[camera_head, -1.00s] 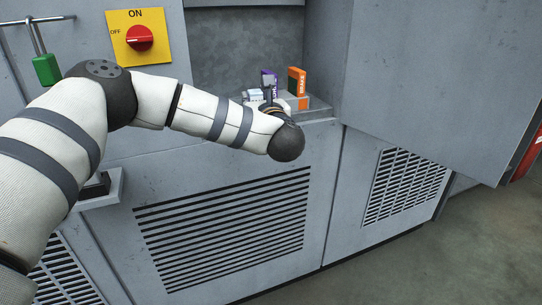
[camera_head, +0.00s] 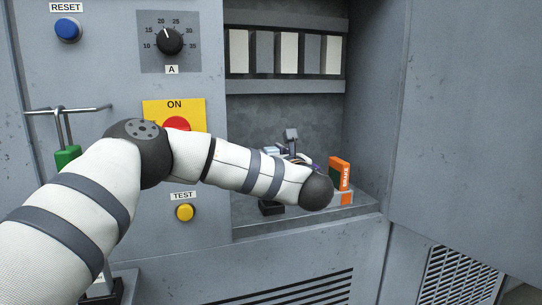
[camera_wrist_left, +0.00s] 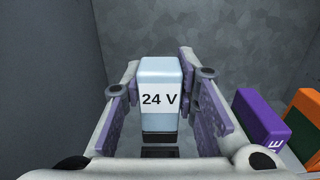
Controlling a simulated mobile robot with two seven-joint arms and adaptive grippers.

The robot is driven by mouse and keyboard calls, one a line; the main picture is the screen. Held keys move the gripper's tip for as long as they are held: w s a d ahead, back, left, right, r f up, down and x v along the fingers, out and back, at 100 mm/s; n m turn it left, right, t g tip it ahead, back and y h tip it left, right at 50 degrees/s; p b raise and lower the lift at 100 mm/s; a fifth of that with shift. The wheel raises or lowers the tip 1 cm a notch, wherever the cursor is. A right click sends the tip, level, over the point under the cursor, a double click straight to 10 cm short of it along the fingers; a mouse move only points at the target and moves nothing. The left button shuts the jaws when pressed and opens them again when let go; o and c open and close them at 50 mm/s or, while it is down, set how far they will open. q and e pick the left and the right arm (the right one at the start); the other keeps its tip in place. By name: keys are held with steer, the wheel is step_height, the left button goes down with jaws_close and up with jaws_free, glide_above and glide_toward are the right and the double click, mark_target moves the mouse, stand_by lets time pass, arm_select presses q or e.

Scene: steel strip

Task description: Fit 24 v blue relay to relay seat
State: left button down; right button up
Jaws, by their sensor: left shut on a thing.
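In the left wrist view, the 24 V relay (camera_wrist_left: 160,94) has a pale blue cap, a white "24 V" label and a black base. It stands upright between the fingers of my left gripper (camera_wrist_left: 160,100), which is shut on it. A dark slotted piece (camera_wrist_left: 160,153) shows just below the relay's base; I cannot tell whether they touch or whether it is the relay seat. In the head view my left gripper (camera_head: 290,152) is mostly hidden behind my wrist, inside the recess. My right gripper is not in view.
An orange module (camera_head: 341,173) labelled "BRAKE" stands on the ledge right of my wrist. A purple module (camera_wrist_left: 262,122) is close right of the gripper. A small black block (camera_head: 271,208) sits below my forearm. Recess walls and an upper rack (camera_head: 284,86) enclose the space.

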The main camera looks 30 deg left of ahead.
arm_select(q)
steer(key=shift+f+b, duration=0.4)
steer(key=shift+f, duration=2.4)
steer(key=shift+f, duration=1.65)
steer(key=c, duration=1.2)
jaws_free()
steer(key=v, duration=1.2)
